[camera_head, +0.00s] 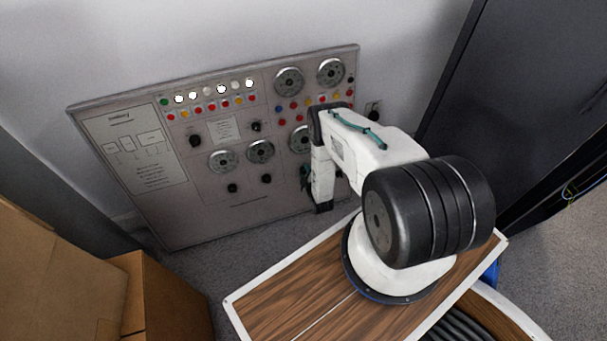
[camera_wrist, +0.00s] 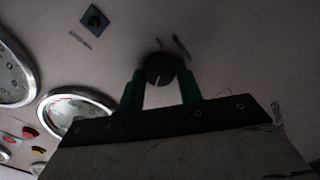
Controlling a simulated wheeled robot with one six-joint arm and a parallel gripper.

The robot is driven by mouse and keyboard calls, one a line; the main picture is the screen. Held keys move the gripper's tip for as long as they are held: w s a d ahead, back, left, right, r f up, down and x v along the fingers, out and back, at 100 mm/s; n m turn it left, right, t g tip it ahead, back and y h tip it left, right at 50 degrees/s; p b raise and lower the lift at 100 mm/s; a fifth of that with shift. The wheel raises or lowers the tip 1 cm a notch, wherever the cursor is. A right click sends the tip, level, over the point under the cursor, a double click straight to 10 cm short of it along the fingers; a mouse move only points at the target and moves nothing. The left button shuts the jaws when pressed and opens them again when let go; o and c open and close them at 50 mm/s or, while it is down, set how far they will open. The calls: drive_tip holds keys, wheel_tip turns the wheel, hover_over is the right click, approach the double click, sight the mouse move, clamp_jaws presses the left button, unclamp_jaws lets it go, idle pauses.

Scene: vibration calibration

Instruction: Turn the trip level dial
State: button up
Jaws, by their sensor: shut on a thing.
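In the wrist view a black round dial (camera_wrist: 158,70) with a pale pointer line sits on the grey panel. My gripper (camera_wrist: 160,84) has its two green fingers on either side of this dial and is shut on it. The dial's label beside it is too blurred to read. In the head view the control panel (camera_head: 160,225) leans against the wall, and my arm reaches to its right part. The gripped dial and most of my gripper are hidden there behind my arm.
Round gauges (camera_head: 222,162) and black knobs (camera_head: 266,178) cover the panel. Cardboard boxes (camera_head: 165,300) stand at the lower left, and a dark cabinet (camera_head: 500,90) stands at the right.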

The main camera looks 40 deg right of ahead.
drive_tip(key=shift+n, duration=1.1)
drive_tip(key=shift+d+h, duration=0.1)
drive_tip(key=shift+h, duration=0.2)
drive_tip(key=o, duration=1)
drive_tip(key=shift+d, duration=0.1)
drive_tip(key=v, duration=0.7)
drive_tip(key=shift+s+a+r, duration=0.1)
drive_tip(key=shift+s+a, duration=0.1)
drive_tip(key=shift+s, duration=0.15)
